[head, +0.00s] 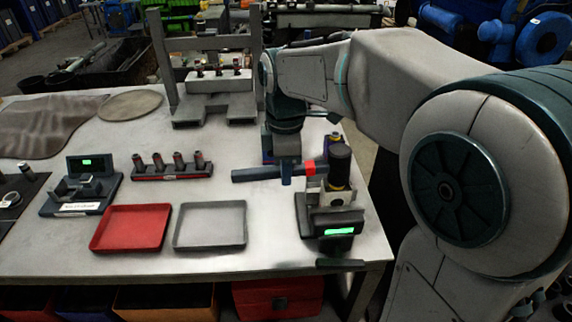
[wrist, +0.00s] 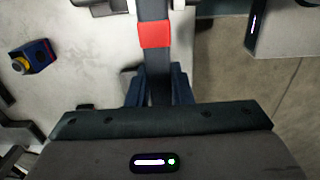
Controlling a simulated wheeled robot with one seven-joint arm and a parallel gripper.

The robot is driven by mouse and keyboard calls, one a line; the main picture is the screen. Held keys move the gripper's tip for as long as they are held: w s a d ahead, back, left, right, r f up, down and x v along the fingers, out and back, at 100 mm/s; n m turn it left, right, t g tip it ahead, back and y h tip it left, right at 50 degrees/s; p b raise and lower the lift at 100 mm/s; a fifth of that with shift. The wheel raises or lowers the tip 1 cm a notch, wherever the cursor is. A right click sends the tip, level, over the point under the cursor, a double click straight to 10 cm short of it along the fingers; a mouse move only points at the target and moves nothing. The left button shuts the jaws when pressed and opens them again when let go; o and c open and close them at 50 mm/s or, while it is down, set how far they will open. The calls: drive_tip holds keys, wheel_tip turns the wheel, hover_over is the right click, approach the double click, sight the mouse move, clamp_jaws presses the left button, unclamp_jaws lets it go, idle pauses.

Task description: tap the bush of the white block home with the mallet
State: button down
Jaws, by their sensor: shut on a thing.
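My gripper (head: 287,181) is shut on the dark handle of the mallet (head: 258,174), which lies level and has a red band. The handle and red band also show in the wrist view (wrist: 155,35), between the blue fingers (wrist: 153,88). The dark upright mallet head (head: 340,164) is over a small pale block (head: 338,198) in a dark stand with a lit green display (head: 338,231). A thin yellowish ring shows just below the head. I cannot tell whether the head touches the bush, which is largely hidden.
A red tray (head: 130,228), a grey tray (head: 210,226) and a rack of several dark cylinders (head: 172,167) stand to the left. A grey press frame (head: 215,105) stands behind. A blue block with a yellow top (wrist: 33,57) is nearby. The table's front edge is close to the stand.

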drive_tip(key=shift+d+r+p, duration=0.15)
drive_tip(key=shift+r+p, duration=1.7)
drive_tip(key=shift+r, duration=0.35)
drive_tip(key=shift+r, duration=0.1)
drive_tip(key=shift+d+r+y, duration=0.15)
drive_tip(key=shift+r+y, duration=0.2)
drive_tip(key=shift+y, duration=0.05)
